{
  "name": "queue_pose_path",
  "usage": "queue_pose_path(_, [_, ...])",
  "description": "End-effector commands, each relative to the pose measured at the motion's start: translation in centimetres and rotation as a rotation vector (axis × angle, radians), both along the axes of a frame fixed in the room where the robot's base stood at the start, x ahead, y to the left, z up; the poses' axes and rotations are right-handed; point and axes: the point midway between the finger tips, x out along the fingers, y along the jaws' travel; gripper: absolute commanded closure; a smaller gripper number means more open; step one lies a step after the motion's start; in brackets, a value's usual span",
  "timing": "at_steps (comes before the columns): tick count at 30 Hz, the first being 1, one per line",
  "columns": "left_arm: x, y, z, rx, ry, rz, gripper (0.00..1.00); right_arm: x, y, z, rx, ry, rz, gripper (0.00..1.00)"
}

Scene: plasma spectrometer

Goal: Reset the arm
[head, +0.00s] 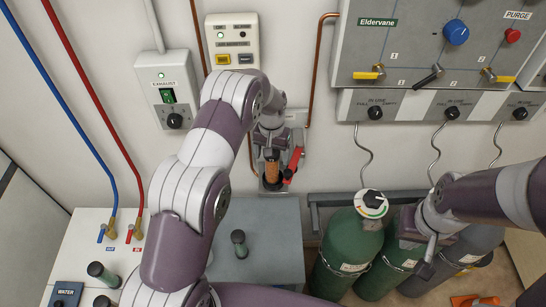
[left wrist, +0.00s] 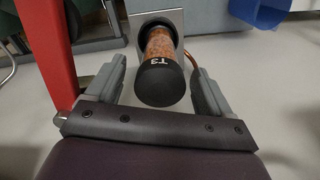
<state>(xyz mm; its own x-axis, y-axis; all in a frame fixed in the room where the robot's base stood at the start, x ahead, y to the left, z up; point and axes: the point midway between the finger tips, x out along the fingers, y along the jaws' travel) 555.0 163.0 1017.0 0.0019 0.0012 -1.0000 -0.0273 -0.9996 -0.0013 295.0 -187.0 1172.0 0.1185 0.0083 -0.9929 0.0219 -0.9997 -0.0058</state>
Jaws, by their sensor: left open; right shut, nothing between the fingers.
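My left arm reaches up and across the head view, and its gripper (head: 271,138) is at the wall above an orange-brown cylinder (head: 272,170) in a small fitting. In the left wrist view my left gripper (left wrist: 158,78) is open. Its fingers stand on either side of the cylinder's black cap (left wrist: 160,82), marked T3. I cannot tell whether they touch it. A red lever (head: 295,160) is beside the fitting; a red bar also shows in the left wrist view (left wrist: 46,55). My right gripper (head: 428,258) is shut and empty, pointing down over the gas cylinders.
Green gas cylinders (head: 338,262) stand below a regulator panel (head: 420,45) at right. An exhaust switch box (head: 168,92) and a two-button box (head: 232,42) are on the wall. A grey bench (head: 270,235) holds a dark-capped piece (head: 239,243). Blue and red hoses run down at left.

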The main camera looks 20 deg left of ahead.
Motion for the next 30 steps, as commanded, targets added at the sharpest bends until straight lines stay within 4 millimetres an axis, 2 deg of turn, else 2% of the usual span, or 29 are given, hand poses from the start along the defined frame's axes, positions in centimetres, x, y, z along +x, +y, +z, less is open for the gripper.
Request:
queue_pose_path(3, [0.1, 0.0, 2.6, 0.0, -0.008, 0.0, 0.18, 0.0, 0.0, -1.8, 0.0, 0.0, 0.0, 1.0])
queue_pose_path(10, [0.0, -0.1, 8.6, 0.001, -0.006, 0.0, 0.18, 0.0, 0.0, -3.5, 0.0, 0.0, 0.0, 1.0])
queue_pose_path(12, [-0.1, -0.1, 10.9, 0.001, -0.002, 0.0, 0.18, 0.0, 0.0, -1.1, 0.0, 0.001, 0.0, 1.0])
queue_pose_path(16, [-0.1, -0.1, 11.5, 0.001, -0.001, 0.0, 0.18, 0.0, 0.0, -0.6, 0.0, 0.0, 0.0, 1.0])
queue_pose_path(23, [0.5, -0.2, 11.2, -0.001, -0.033, -0.003, 0.18, 0.0, 0.0, -0.8, 0.0, 0.001, 0.0, 1.0])
queue_pose_path(26, [-2.4, 0.0, 8.7, 0.0, -0.01, -0.009, 0.18, 0.0, 0.0, -0.9, 0.0, 0.001, 0.0, 1.0])
queue_pose_path(29, [-7.5, 0.4, 7.9, -0.001, -0.014, -0.013, 0.18, 0.0, 0.0, -2.0, 0.0, 0.001, 0.0, 1.0])
queue_pose_path(30, [-9.9, 0.6, 7.9, -0.002, -0.019, -0.013, 0.18, 0.0, 0.0, -2.6, 0.0, 0.001, 0.0, 1.0])
